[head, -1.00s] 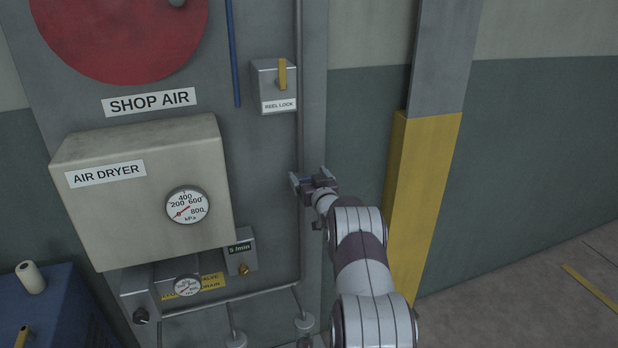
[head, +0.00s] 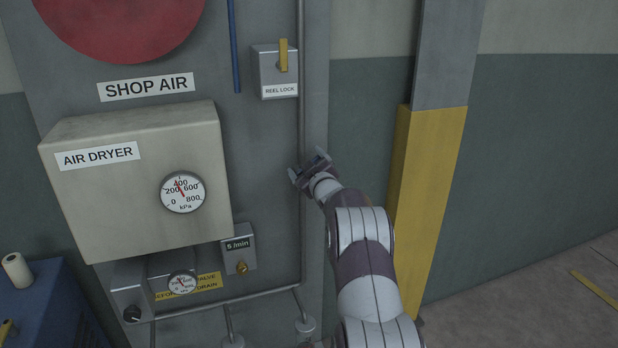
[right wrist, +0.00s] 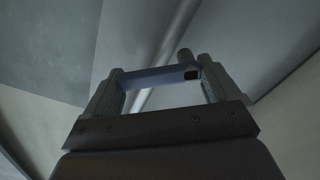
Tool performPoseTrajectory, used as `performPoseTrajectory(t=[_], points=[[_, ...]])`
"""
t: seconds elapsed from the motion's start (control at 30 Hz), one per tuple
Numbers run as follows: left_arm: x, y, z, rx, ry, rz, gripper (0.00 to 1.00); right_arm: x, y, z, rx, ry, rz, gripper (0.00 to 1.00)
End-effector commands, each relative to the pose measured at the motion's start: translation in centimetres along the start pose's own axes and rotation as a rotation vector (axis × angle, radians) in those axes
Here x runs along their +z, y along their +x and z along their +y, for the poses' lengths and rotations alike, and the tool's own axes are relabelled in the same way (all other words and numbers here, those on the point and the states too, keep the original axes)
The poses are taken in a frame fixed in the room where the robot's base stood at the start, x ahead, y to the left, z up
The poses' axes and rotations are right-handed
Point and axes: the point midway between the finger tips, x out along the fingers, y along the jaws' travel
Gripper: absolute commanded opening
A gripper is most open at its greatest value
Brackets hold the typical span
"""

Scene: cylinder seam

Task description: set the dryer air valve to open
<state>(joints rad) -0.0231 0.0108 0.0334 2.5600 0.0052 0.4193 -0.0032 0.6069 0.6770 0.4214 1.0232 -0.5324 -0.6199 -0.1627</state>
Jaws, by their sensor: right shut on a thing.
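My right gripper (head: 308,166) is at the vertical grey pipe (head: 301,110), right of the air dryer box (head: 120,200) and below the reel lock. In the right wrist view its two fingers are shut on a blue lever (right wrist: 155,78), which spans between them with a dark square hole near one end. I take it for the dryer air valve's handle; any valve body is hidden in the head view by the gripper. The dryer's gauge (head: 183,192) has its red needle pointing up, near 400 kPa. My left gripper is not in view.
The reel lock box (head: 273,83) with a yellow handle is above the gripper. A yellow-and-grey post (head: 428,200) stands to the right of my arm. Below the dryer are a small regulator box (head: 238,250), a lower gauge (head: 182,284) and a horizontal pipe (head: 240,300).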

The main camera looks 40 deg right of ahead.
Motion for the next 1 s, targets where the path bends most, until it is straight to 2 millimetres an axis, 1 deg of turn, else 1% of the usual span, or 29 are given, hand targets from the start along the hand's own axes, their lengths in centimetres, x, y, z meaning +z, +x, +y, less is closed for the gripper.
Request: performPoseTrajectory(t=[0.03, 0.5, 0.8, 1.0], points=[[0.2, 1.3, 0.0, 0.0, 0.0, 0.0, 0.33, 0.4, 0.0, -0.4, 0.001, -0.043, 0.002, 0.35], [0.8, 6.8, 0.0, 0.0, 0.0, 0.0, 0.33, -0.8, 0.0, -1.2, 0.0, -0.49, 0.002, 0.35], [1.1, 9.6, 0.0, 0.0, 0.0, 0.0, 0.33, -1.4, 0.0, -1.7, 0.0, -0.741, 0.0, 0.35], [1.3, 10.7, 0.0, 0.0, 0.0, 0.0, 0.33, -1.7, 0.0, -2.0, -0.002, -0.862, 0.0, 0.35]])
